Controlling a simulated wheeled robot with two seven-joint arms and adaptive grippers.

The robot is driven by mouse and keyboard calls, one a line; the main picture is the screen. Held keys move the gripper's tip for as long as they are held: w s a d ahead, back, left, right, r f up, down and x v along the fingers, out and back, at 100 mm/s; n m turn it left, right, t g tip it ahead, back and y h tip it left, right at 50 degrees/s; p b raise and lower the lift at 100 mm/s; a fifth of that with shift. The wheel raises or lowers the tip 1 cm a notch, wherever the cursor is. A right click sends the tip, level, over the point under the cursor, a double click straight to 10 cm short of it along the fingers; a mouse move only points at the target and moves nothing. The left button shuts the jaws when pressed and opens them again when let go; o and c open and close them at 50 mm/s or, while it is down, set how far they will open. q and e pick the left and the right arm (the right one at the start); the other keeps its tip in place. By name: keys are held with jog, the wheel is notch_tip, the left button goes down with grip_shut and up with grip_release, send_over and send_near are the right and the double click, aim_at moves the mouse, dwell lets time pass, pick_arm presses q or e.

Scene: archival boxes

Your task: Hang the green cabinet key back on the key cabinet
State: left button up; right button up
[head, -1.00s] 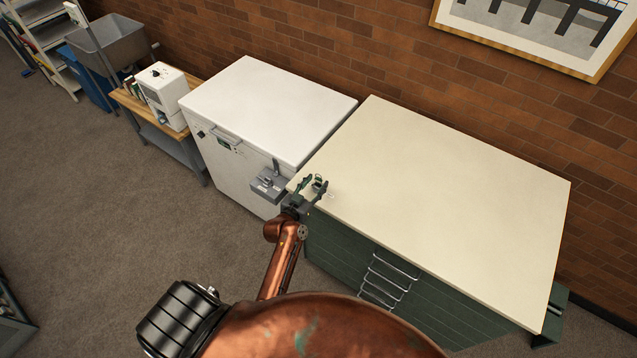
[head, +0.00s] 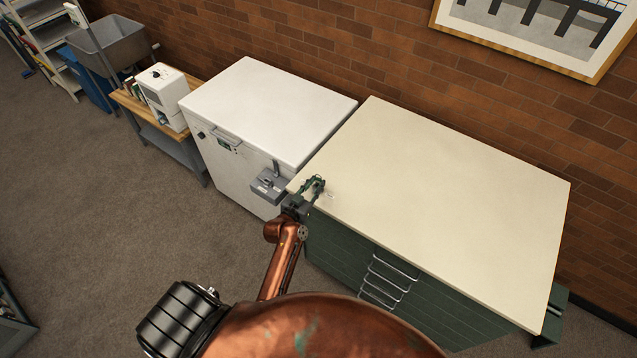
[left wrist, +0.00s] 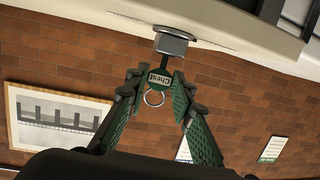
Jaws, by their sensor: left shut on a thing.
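My left gripper (head: 314,182) is shut on a small tagged key (left wrist: 160,80) at the near left corner of the cream worktop. In the left wrist view, its tag is pale with green and reads "Chest". A ring hangs at the tag, between the green-padded fingers (left wrist: 155,106). A dark stem links the tag to a grey block (left wrist: 172,45) with a round silver piece beside the worktop edge. I cannot tell whether the key is free of that block. No key cabinet can be made out for certain. My right gripper is not in view.
The cream worktop (head: 450,200) over green drawers is mostly bare. A white chest (head: 270,110) stands left of it, with a grey bracket (head: 268,186) on its front near my gripper. A brick wall with a framed picture (head: 540,30) is behind.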

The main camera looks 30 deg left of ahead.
pick_arm(q)
notch_tip(320, 180, up, 5)
jog(key=p, duration=0.4)
jog(key=shift+f, duration=0.1)
dwell(0.6)
jog(key=shift+s, duration=0.1)
jog(key=shift+s+d+r+p, duration=0.1)
jog(key=shift+s+r+p, duration=0.15)
jog(key=shift+s+p, duration=0.5)
jog(key=shift+s+a+r+p, duration=0.1)
jog(key=shift+s+r+p, duration=0.25)
jog(key=shift+s, duration=0.7)
jog(key=shift+s+d+r+p, duration=0.1)
jog(key=shift+s+r+p, duration=0.1)
jog(key=shift+s+p, duration=0.55)
jog(key=shift+s+d+r+p, duration=0.1)
jog(key=shift+s+r+p, duration=0.2)
jog(key=shift+s, duration=0.65)
jog(key=shift+s+a+r+p, duration=0.15)
jog(key=shift+s+p, duration=0.2)
jog(key=shift+s, duration=0.65)
jog(key=shift+s+d+r+p, duration=0.15)
jog(key=shift+s+r+p, duration=0.15)
jog(key=shift+s, duration=0.65)
jog(key=shift+c, duration=0.2)
jog(key=shift+f, duration=0.1)
